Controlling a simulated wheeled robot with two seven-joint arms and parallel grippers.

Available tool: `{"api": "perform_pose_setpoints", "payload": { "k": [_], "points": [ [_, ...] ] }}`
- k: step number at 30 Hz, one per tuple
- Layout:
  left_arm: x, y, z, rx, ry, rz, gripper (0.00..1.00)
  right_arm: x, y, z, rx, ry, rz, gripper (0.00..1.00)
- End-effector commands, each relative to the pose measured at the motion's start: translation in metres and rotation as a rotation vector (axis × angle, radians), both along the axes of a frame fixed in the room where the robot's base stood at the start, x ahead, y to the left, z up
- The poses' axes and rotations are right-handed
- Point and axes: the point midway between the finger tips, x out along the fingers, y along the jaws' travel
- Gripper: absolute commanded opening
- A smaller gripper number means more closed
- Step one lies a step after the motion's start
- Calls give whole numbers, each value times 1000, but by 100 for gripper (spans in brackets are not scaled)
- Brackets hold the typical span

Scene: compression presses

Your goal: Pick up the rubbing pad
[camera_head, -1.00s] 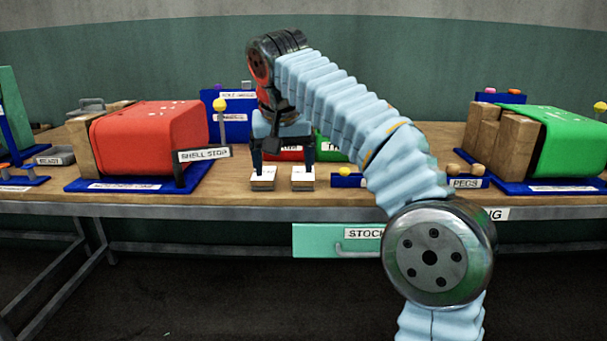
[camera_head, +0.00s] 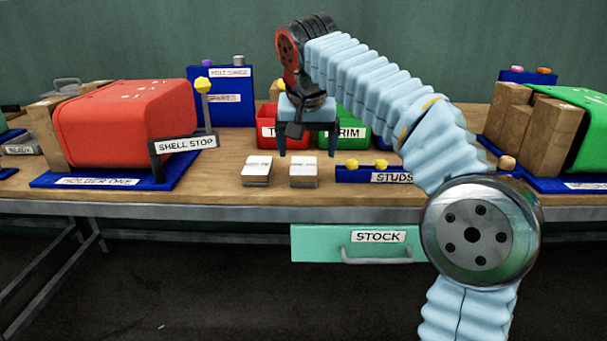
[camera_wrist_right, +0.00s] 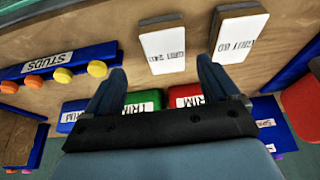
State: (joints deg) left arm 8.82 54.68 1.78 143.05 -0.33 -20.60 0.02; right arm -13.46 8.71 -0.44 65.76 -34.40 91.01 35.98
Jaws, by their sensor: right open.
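Two small pads with white tops lie side by side near the front of the bench. The left pad (camera_head: 257,171) and the right pad (camera_head: 303,172) also show in the right wrist view, printed upside down. There, one pad (camera_wrist_right: 239,33) seems to read GRIT 80; the other pad (camera_wrist_right: 162,47) has a GRIT label whose number is unclear. My right gripper (camera_head: 307,149) is open and empty, fingers pointing down, above and behind the pads. In the right wrist view its fingertips (camera_wrist_right: 160,72) are spread, with the pads beyond them. My left gripper is not in view.
A red shell (camera_head: 130,122) on a blue holder with a SHELL STOP sign (camera_head: 185,144) stands left. A STUDS rack (camera_head: 372,174) is right of the pads. Red (camera_head: 267,127) and green (camera_head: 354,132) bins stand behind. A STOCK drawer (camera_head: 330,243) hangs below the bench.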

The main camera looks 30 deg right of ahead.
Motion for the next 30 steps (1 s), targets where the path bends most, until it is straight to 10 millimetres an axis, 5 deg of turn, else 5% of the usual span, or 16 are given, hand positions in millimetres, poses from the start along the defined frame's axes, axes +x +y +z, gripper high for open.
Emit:
{"api": "perform_pose_setpoints", "payload": {
  "k": [12, 21, 30],
  "points": [
    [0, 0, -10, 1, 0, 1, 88, 17, -2, -50, 0, 2, 0, 88],
    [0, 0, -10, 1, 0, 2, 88, 19, -3, -55, 1, 0, 0, 88],
    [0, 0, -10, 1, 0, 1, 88, 19, -3, -54, 1, 0, 0, 42]
  ]
}}
